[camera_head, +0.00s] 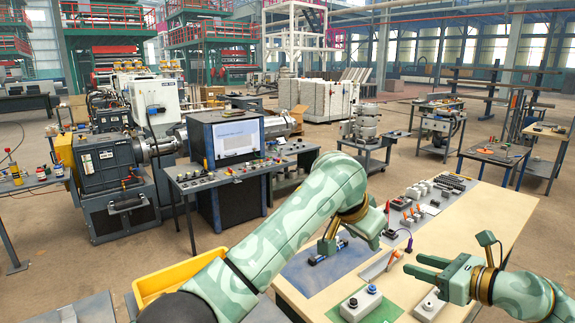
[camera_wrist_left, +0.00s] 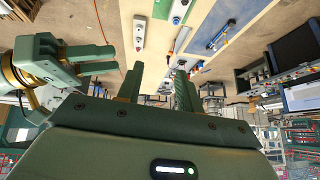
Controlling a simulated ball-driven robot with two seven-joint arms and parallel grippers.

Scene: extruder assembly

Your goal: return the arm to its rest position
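My left arm reaches from the bottom left over the workbench (camera_head: 495,215) in the head view. Its gripper is mostly hidden behind the wrist there. In the left wrist view my left gripper (camera_wrist_left: 157,88) has its two fingers apart, with only bench top seen between them. My right gripper (camera_head: 432,268) is over the right part of the bench, fingers pointing left, apart and empty. It also shows at the left of the left wrist view (camera_wrist_left: 108,60).
On the bench are a blue mat (camera_head: 300,277), a green mat (camera_head: 388,312), a grey button box (camera_head: 352,308), a second box (camera_head: 428,306) and an orange-handled tool (camera_head: 380,266). Small parts line its far side. A yellow bin (camera_head: 165,277) and a control desk (camera_head: 220,180) stand left.

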